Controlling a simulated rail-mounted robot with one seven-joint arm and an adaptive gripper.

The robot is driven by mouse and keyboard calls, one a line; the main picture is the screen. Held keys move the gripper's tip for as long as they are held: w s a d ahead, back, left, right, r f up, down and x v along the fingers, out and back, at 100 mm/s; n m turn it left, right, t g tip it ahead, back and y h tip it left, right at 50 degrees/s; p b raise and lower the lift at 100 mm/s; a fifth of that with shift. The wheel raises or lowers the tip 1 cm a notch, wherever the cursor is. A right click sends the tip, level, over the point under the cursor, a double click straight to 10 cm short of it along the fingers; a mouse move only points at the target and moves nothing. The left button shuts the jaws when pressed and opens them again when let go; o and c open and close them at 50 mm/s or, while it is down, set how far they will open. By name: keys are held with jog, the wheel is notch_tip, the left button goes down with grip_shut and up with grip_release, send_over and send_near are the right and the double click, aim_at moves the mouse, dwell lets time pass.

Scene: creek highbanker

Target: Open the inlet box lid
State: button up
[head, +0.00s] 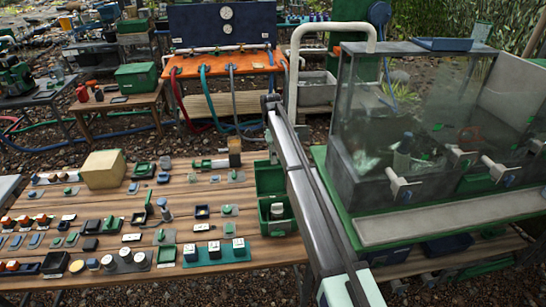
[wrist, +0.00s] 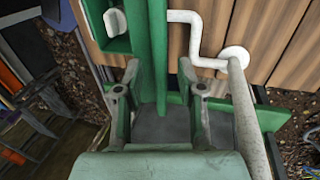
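In the wrist view, my gripper (wrist: 159,95) is open, its two grey fingers spread apart. A green upright bar (wrist: 157,45) shows beyond and between the fingers. A dark grey flat panel (wrist: 160,125) with green edging lies below the bar, between the fingers. I cannot tell whether this panel is the inlet box lid, or whether the fingers touch anything. No object is visibly gripped. In the head view, my gripper cannot be made out, and no inlet box lid can be identified with certainty.
In the wrist view, a bent white pipe (wrist: 198,45) runs beside wooden planks (wrist: 285,30). In the head view, a wooden table (head: 240,253) holds many small parts and an open green box (head: 272,190). A clear-walled tank (head: 415,120) stands at right.

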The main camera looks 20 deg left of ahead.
aim_at(274, 167)
jog(key=shift+s+f, duration=0.1)
jog(key=shift+f, duration=0.3)
grip_shut()
jog(key=shift+s+d+b, duration=0.3)
jog(key=shift+s+b, duration=0.05)
jog(key=shift+s, duration=0.05)
jog(key=shift+s+d+r+t+y+b, duration=0.1)
jog(key=shift+s+d+t+y+b, duration=0.15)
jog(key=shift+s+t+b, duration=0.2)
jog(key=shift+s+d+r+t+y+b, duration=0.15)
jog(key=shift+s+d+t+b, duration=0.1)
jog(key=shift+s+t+b, duration=0.15)
jog(key=shift+s+d+r, duration=0.15)
jog(key=shift+s+r, duration=0.1)
jog(key=shift+s, duration=0.05)
jog(key=shift+w+r, duration=0.1)
